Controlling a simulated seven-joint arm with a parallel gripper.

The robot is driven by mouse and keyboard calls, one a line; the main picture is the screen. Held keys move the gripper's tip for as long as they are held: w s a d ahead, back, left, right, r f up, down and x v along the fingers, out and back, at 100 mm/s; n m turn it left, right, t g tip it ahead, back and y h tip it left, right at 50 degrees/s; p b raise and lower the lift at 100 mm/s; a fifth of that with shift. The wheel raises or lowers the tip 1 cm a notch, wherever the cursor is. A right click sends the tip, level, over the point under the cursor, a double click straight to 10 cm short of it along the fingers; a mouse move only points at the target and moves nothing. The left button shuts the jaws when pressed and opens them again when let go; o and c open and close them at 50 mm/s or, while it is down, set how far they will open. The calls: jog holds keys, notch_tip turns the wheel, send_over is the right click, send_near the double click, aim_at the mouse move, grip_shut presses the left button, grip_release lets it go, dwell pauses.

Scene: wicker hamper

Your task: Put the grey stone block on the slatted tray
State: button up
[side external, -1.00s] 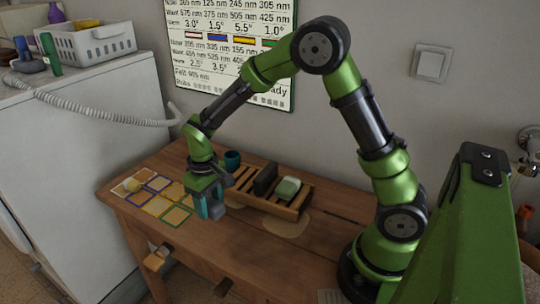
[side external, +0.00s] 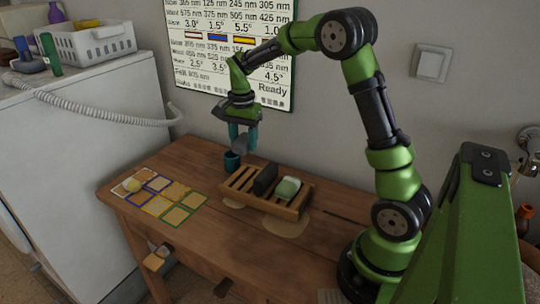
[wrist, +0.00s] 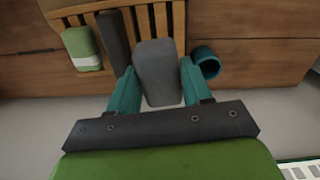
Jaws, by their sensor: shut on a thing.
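The grey stone block (side external: 239,144) is held in the air between the teal fingers of my gripper (side external: 243,136), above and behind the slatted tray. In the wrist view the block (wrist: 157,72) sits between both fingers. The slatted wooden tray (side external: 296,208) rests on the table below. It carries a dark upright block (side external: 265,179) and a green-and-white block (side external: 288,188). Its left slats look bare. In the wrist view the held block hides part of the tray (wrist: 62,9).
A teal cup (side external: 232,162) stands just behind the tray's left end. The wall with a printed chart (side external: 235,55) is close behind my gripper. The table's front is clear.

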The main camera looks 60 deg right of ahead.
aim_at(246, 178)
jog(key=shift+s+a+m, duration=0.1)
jog(key=shift+m, duration=0.5)
notch_tip(246, 178, down, 10)
jog(key=shift+r, duration=0.1)
jog(key=o, duration=1.1)
jog(key=shift+o, duration=0.2)
